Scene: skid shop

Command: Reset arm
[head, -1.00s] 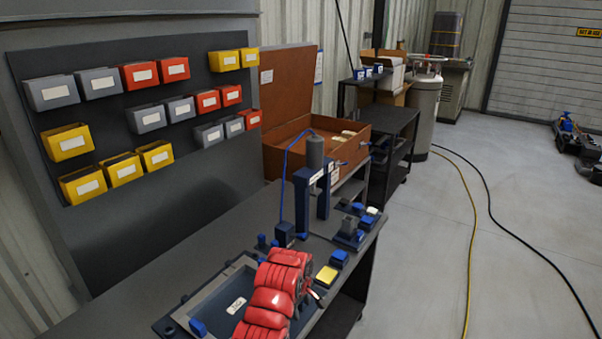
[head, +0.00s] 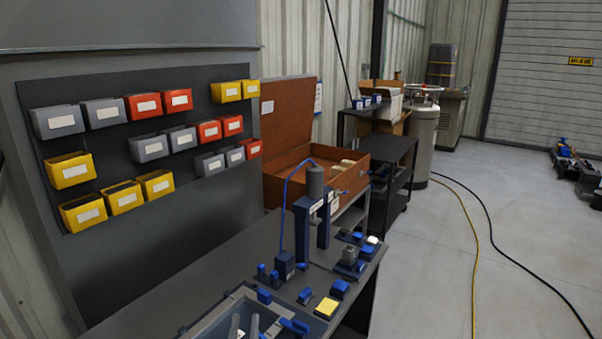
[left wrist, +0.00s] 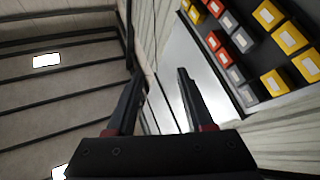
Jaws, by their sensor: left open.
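My left gripper (left wrist: 160,75) shows in the left wrist view, its two dark fingers spread apart with nothing between them. It points up toward the ceiling and wall, well clear of the bench. No gripper can be made out in the head view. My right gripper is not in view.
The workbench (head: 215,265) holds a grey tray (head: 205,328) at the bottom edge, a blue press (head: 312,220), small blue blocks and a yellow-topped block (head: 326,308). An open brown case (head: 285,184) stands behind. Wall bins (head: 85,214) hang left. Floor at right has cables.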

